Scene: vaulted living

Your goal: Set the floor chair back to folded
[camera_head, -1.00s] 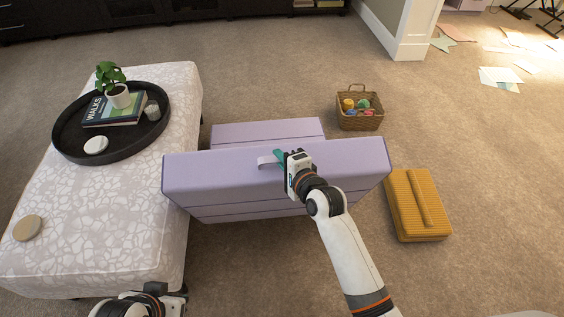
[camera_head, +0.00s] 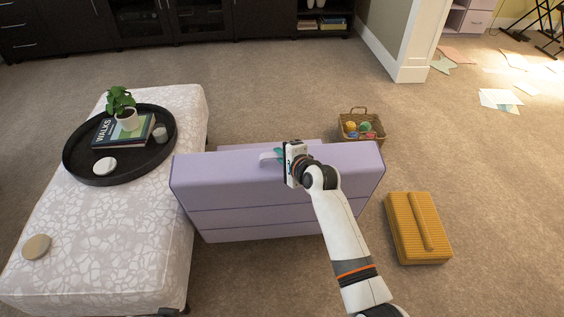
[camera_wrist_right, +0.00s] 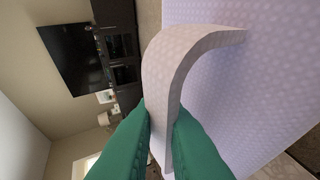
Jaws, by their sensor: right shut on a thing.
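The floor chair (camera_head: 250,190) is a lavender padded piece in the middle of the head view. Its broad near panel stands tilted up, and a lower part shows behind its top edge. A pale strap (camera_wrist_right: 185,75) loops from the panel. My right gripper (camera_head: 280,158) is at the panel's top edge, shut on the strap; the right wrist view shows its green fingers (camera_wrist_right: 160,135) on either side of it. My arm hides part of the panel. My left gripper is out of view.
A patterned ottoman (camera_head: 130,215) stands close on the left with a black tray (camera_head: 75,165), books and a plant. A mustard cushion (camera_head: 405,230) lies at right. A wicker basket (camera_head: 372,139) with yarn sits behind.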

